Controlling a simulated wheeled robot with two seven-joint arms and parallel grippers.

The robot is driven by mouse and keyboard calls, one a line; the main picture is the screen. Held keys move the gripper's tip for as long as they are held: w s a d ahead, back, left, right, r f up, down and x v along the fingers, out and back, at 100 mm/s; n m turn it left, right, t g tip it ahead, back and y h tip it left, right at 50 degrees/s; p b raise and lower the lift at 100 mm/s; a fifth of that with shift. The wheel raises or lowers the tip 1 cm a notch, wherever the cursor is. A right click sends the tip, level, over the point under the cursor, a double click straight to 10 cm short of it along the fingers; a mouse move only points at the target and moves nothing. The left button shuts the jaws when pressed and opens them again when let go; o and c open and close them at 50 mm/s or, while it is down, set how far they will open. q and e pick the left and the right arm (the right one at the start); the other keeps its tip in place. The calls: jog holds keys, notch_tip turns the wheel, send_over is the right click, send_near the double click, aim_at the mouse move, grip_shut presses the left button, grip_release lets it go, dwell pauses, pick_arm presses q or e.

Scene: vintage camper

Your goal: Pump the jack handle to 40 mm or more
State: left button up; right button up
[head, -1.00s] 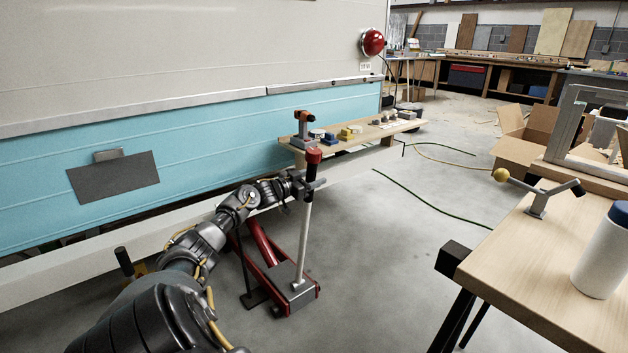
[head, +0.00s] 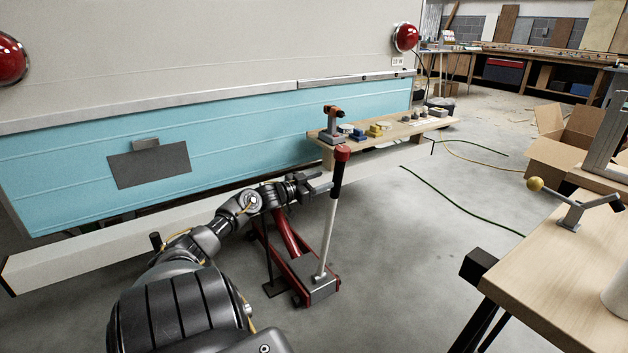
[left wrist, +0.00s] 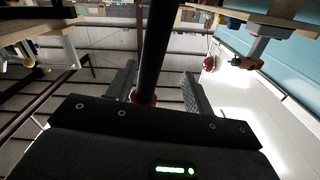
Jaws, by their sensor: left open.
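The red floor jack (head: 290,250) stands on the concrete floor beside the camper. Its handle (head: 328,232) is a pale rod with a black grip and a red top, leaning slightly right in the head view. My left gripper (head: 322,184) reaches from the left to the upper handle, at the black grip. In the left wrist view, the black grip (left wrist: 156,45) and red top show between the two parted fingers of my left gripper (left wrist: 160,90). The gripper is open; I cannot tell whether a finger touches the handle. My right gripper is out of view.
A wooden shelf (head: 440,124) with small parts stands behind the handle, against the turquoise camper side (head: 230,140). A workbench (head: 540,262) with a yellow-knobbed lever is at the right. Open floor (head: 410,270) lies between jack and bench.

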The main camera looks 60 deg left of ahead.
pick_arm(q)
jog(key=shift+s, duration=1.2)
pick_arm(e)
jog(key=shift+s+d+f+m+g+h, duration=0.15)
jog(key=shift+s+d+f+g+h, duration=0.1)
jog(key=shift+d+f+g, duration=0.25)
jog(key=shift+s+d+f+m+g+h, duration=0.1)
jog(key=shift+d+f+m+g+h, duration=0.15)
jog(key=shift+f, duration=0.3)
